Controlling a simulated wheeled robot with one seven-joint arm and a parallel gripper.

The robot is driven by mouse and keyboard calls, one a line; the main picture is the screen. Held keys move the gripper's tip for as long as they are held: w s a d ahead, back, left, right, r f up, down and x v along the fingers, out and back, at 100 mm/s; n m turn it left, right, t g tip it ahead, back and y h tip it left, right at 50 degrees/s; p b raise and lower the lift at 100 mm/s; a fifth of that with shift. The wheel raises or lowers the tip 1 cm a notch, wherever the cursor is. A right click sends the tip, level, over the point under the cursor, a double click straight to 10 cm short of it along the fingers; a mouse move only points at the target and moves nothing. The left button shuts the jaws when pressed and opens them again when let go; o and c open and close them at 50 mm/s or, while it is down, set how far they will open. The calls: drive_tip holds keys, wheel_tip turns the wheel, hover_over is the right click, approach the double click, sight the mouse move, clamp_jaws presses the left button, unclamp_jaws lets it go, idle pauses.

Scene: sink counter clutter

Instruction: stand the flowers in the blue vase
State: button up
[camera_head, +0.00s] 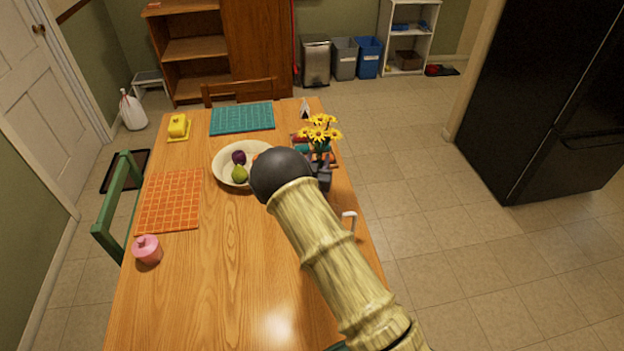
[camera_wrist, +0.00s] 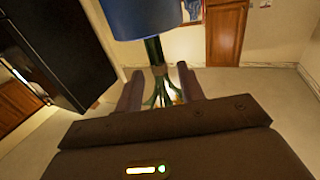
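The flowers (camera_head: 320,133), a bunch with yellow heads and green stems, stand upright near the table's right edge in the head view. My gripper (camera_head: 322,180) is just below the heads, partly hidden by my arm. The wrist view appears upside down. There the stems (camera_wrist: 158,72) pass between my fingers (camera_wrist: 160,82), with a gap visible on each side, so my gripper looks open around them. The blue vase (camera_wrist: 145,15) is at the top of that view; the stem ends disappear at its rim. The vase is hidden in the head view.
A cream bowl (camera_head: 222,172) of fruit lies left of my arm. A tray (camera_head: 334,164) with colourful items is beside the flowers. A white handle (camera_head: 350,216) shows right of my arm. A pink pot (camera_head: 147,250) and orange mat (camera_head: 170,200) are left. The front tabletop is clear.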

drive_tip(key=s+a+b, duration=0.1)
drive_tip(key=s+b, duration=0.1)
drive_tip(key=s, duration=0.7)
drive_tip(key=shift+a, duration=0.4)
drive_tip(key=s+d+r+g+y, duration=0.2)
drive_tip(key=s+d+r+g, duration=0.15)
drive_tip(key=d+g, duration=0.4)
drive_tip(key=s+d+r+g, duration=0.1)
drive_tip(key=s+d+g, duration=0.1)
drive_tip(key=s, duration=0.6)
drive_tip(key=s+d+r+n+g+y, duration=0.1)
drive_tip(key=s+d+g, duration=0.2)
drive_tip(key=s, duration=0.5)
drive_tip(key=s+d+r+n+g, duration=0.1)
drive_tip(key=s+d+r+g, duration=0.1)
drive_tip(key=s+d, duration=0.2)
drive_tip(key=s, duration=0.3)
drive_tip(key=shift+s+d, duration=0.35)
drive_tip(key=shift+s, duration=0.05)
drive_tip(key=shift+g, duration=0.25)
drive_tip(key=shift+p+v, duration=0.75)
drive_tip(key=shift+v, duration=0.15)
